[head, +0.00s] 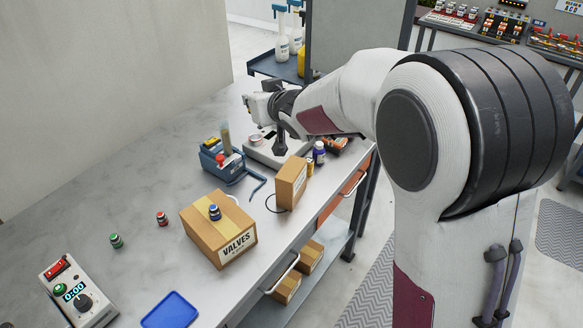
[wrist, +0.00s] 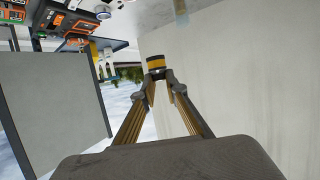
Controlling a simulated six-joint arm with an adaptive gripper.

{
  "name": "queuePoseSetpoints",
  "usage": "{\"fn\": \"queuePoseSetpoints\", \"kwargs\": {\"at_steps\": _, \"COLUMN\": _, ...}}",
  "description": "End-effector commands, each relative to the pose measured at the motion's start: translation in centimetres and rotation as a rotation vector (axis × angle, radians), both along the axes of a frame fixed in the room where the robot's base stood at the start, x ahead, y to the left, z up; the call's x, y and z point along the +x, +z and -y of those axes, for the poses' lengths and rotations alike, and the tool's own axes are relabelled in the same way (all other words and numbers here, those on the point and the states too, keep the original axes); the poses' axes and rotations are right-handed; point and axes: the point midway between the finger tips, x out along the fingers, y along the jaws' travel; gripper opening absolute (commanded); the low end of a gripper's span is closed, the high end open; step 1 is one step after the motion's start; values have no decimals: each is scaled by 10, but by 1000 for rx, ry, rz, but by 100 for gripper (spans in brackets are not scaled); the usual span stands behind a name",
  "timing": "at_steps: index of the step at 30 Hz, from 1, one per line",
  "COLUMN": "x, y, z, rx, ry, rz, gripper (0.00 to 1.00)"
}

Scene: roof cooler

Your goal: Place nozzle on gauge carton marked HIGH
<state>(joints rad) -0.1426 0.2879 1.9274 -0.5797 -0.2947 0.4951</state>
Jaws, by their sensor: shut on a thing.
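My gripper (head: 256,104) is raised over the far end of the bench. In the wrist view its two fingers (wrist: 159,84) are shut on a small black cylinder with a yellow band, likely the nozzle (wrist: 156,63). It is hard to make out in the head view. An upright brown carton (head: 291,184) stands near the bench's front edge; its label is too small to read. A larger carton (head: 207,237) reads VALVES and has a small blue-banded cylinder (head: 214,212) on top. I cannot read HIGH on any carton.
A blue caddy (head: 222,167) with bottles stands behind the upright carton, near a white scale-like device (head: 268,152) and a dark blue bottle (head: 319,153). Red (head: 162,218) and green (head: 116,240) cylinders, a timer box (head: 78,294) and a blue tray (head: 170,310) are nearer.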

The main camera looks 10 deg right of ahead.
Motion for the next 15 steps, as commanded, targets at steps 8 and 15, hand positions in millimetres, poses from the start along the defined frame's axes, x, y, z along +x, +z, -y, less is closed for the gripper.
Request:
{"fn": "queuePoseSetpoints", "kwargs": {"at_steps": 8, "x": -40, "y": -3, "z": 71, "rx": 1, "ry": -113, "rz": -1, "gripper": 0}}
{"fn": "queuePoseSetpoints", "kwargs": {"at_steps": 15, "x": -65, "y": -25, "z": 81, "rx": 1, "ry": -130, "rz": -3, "gripper": 0}}
